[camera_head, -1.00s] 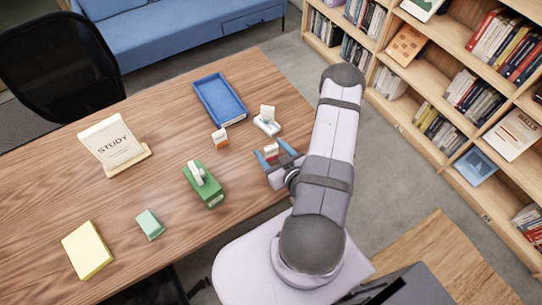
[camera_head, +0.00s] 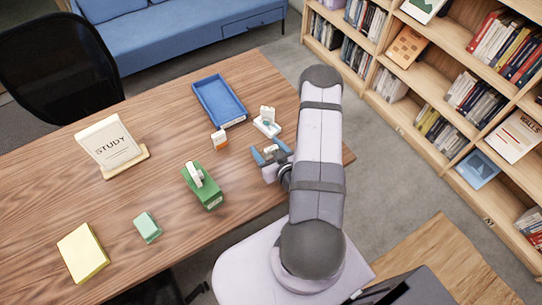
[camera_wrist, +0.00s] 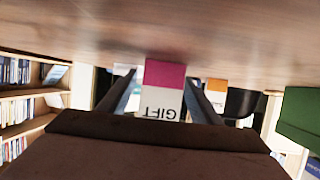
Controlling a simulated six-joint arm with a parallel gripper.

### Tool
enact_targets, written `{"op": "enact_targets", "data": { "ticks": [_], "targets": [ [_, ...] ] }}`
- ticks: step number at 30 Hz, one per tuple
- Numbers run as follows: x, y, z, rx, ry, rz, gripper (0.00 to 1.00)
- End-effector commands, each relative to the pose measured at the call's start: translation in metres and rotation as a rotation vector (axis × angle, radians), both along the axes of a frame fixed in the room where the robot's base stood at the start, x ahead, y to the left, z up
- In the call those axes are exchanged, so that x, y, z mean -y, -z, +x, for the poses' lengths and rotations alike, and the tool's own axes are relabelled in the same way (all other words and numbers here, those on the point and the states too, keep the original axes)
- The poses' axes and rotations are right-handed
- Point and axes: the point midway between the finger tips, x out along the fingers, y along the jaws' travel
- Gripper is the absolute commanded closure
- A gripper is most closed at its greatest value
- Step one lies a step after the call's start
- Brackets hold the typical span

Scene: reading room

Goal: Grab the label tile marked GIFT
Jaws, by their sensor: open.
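The GIFT tile (camera_wrist: 164,100) has a magenta band and a white face with the word GIFT, seen upside down in the wrist view. It stands between the two fingers of my gripper (camera_wrist: 160,84), with a narrow gap visible on each side. In the head view my gripper (camera_head: 270,152) is low over the right part of the table, fingers open around the tile (camera_head: 271,149), which is partly hidden there. An orange and white tile (camera_head: 219,140) stands apart to the left; its orange end also shows in the wrist view (camera_wrist: 216,85).
A green block (camera_head: 208,194) with a white piece on top is left of my gripper. A white holder (camera_head: 266,128) with a pale piece is just behind it. A blue tray (camera_head: 238,122) lies farther back. A STUDY sign (camera_head: 112,148) stands left on the table (camera_head: 60,190).

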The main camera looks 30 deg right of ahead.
Motion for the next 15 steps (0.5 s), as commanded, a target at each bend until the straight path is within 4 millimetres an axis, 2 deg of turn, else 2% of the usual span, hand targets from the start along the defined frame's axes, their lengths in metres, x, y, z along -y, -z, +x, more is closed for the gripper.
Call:
{"op": "enact_targets", "data": {
  "ticks": [6, 8, 12, 15],
  "targets": [
    [-0.0001, 0.0, 0.0005, 0.0, 0.0, 0.0, 0.42],
    [-0.0001, 0.0, 0.0003, 0.0, 0.0, 0.0, 0.54],
    [-0.0002, 0.0001, 0.0002, -0.001, 0.0, 0.0, 0.87],
    [-0.0001, 0.0, 0.0002, 0.0, 0.0, 0.0, 0.87]
  ]
}}
